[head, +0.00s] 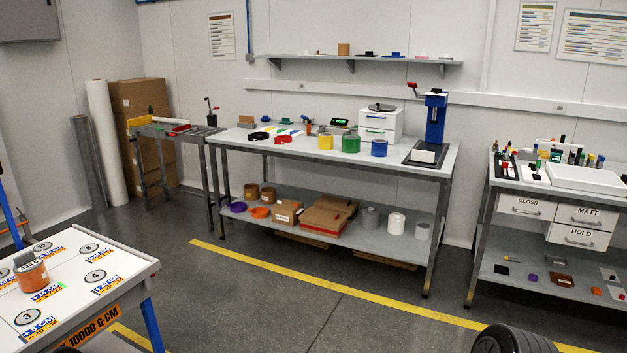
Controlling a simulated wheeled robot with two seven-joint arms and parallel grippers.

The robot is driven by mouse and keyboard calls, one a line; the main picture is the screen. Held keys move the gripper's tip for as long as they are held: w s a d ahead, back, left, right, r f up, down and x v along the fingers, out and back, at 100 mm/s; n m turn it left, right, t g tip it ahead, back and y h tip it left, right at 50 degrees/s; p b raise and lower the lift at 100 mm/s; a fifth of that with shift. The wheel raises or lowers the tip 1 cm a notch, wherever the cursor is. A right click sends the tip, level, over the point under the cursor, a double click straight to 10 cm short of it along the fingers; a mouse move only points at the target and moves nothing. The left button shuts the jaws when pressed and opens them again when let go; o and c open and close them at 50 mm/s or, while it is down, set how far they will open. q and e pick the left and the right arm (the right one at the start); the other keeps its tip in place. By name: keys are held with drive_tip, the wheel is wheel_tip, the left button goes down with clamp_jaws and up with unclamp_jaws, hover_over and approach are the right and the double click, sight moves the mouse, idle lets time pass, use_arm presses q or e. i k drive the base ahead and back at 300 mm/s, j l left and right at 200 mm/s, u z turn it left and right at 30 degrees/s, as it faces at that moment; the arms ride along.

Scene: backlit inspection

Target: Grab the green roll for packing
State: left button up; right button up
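The green roll (350,144) stands upright on the top of the middle workbench (420,168), near its front edge. It is between a yellow roll (325,141) on its left and a blue roll (379,148) on its right, with small gaps on both sides. Neither of my grippers shows in the head view. The workbench is across the floor from me, and nothing is touching the green roll.
A white table (125,268) with numbered circles and an orange can (31,276) is at the near left. A blue press (434,118) stands right of the rolls. Another bench (480,220) is at the right. Open floor (300,300) lies before the workbench, crossed by a yellow line.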

sight(350, 143)
drive_tip(key=i+z, duration=0.2)
drive_tip(key=i, duration=2.15)
drive_tip(key=i+j+z, duration=0.2)
drive_tip(key=i+z, duration=0.3)
drive_tip(key=i, duration=0.35)
drive_tip(key=i+j+z, duration=0.5)
drive_tip(key=i, duration=0.25)
drive_tip(key=i+j+z, duration=0.45)
drive_tip(key=i+j, duration=0.25)
drive_tip(key=j, duration=0.1)
